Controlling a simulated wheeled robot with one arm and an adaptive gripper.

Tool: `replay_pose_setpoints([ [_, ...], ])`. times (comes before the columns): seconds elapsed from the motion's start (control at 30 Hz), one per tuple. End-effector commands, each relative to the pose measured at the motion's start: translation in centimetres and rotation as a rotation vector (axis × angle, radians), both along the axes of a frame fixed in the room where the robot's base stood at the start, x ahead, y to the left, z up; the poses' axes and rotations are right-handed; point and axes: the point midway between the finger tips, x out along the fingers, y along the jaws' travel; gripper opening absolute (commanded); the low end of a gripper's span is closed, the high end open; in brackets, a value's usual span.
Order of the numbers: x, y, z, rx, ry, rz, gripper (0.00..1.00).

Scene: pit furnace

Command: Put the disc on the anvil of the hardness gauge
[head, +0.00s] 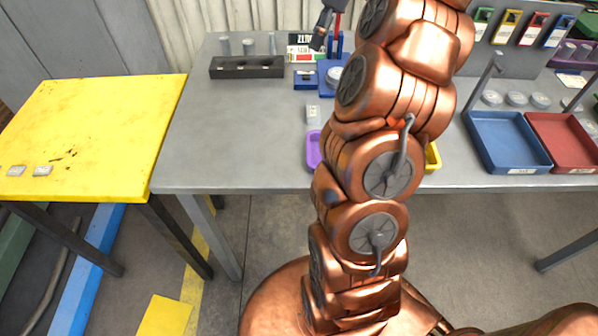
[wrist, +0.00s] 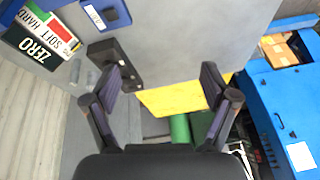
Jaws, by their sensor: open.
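The blue hardness gauge (head: 325,90) stands on the back of the grey table, partly hidden behind my arm in the head view. A round grey piece (head: 334,75) shows at its base; I cannot tell whether it is the anvil or a disc on it. Several grey discs (head: 515,99) lie at the back right of the table; I cannot tell which is the task's disc. My gripper (wrist: 160,92) is open with nothing between its fingers in the wrist view. In the head view it shows small and dark above the gauge area.
A black rack (head: 246,67) with grey posts stands left of the gauge. A small blue block (head: 305,80) and a ZERO/SOFT/HARD sign (wrist: 42,36) are close by. Blue (head: 508,143) and red (head: 562,143) trays sit at right. A yellow table (head: 90,125) adjoins at left.

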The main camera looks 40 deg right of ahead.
Motion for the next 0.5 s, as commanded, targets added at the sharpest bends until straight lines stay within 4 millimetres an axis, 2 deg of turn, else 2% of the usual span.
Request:
replay_pose_setpoints([
  [0.03,-0.1,2.6,0.4,0.003,0.019,0.001,0.85],
  [0.2,-1.5,10.2,0.7,0.0,0.103,-0.039,0.85],
  [0.37,-4.2,16.3,0.1,-0.024,0.184,-0.094,0.85],
  [0.5,-7.5,20.7,-0.7,-0.06,0.247,-0.159,0.85],
])
